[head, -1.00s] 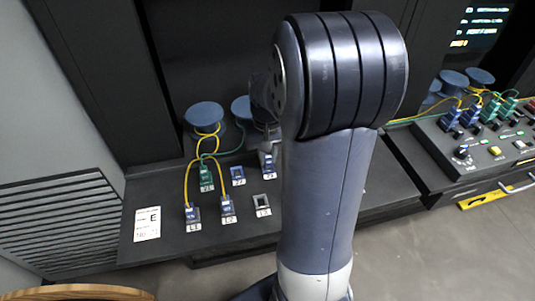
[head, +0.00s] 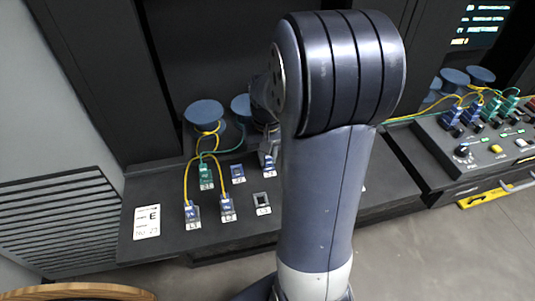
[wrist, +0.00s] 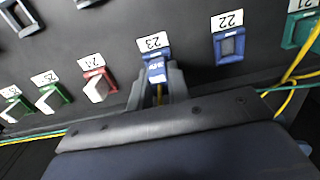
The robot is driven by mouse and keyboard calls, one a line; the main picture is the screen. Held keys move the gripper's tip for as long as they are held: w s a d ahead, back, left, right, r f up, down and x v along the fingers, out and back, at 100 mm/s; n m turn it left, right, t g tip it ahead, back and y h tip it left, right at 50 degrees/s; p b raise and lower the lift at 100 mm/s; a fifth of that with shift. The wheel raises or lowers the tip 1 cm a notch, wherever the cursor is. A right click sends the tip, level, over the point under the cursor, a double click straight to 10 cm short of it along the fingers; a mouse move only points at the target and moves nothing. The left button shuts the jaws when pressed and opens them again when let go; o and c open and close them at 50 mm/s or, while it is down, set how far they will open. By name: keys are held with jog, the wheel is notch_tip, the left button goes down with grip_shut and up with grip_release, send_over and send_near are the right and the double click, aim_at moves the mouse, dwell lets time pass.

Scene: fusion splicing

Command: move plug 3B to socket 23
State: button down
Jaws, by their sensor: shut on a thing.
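A blue plug (wrist: 156,74) with a pale label, too small to read for certain, is between the fingers of my gripper (wrist: 161,86). My gripper is shut on it. The plug stands at socket 23 (wrist: 154,52), a blue-framed socket whose opening is hidden by the plug; I cannot tell how deep it sits. A yellow fibre shows below the plug between the fingers. In the head view my gripper (head: 268,153) is at the right end of the back row, partly behind my arm.
Beside it is the empty blue socket 22 (wrist: 229,46), with a green plug (wrist: 304,30) at 21. A red socket 24 (wrist: 97,87) holds a pale insert. Blue plugs stand at L1 (head: 192,214) and L2 (head: 227,208); L3 (head: 262,201) is empty. Spools (head: 204,114) stand behind.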

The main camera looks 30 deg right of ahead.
jog(key=c, duration=1.3)
grip_release()
jog(key=shift+o, duration=0.2)
jog(key=shift+r, duration=0.4)
notch_tip(320, 180, up, 10)
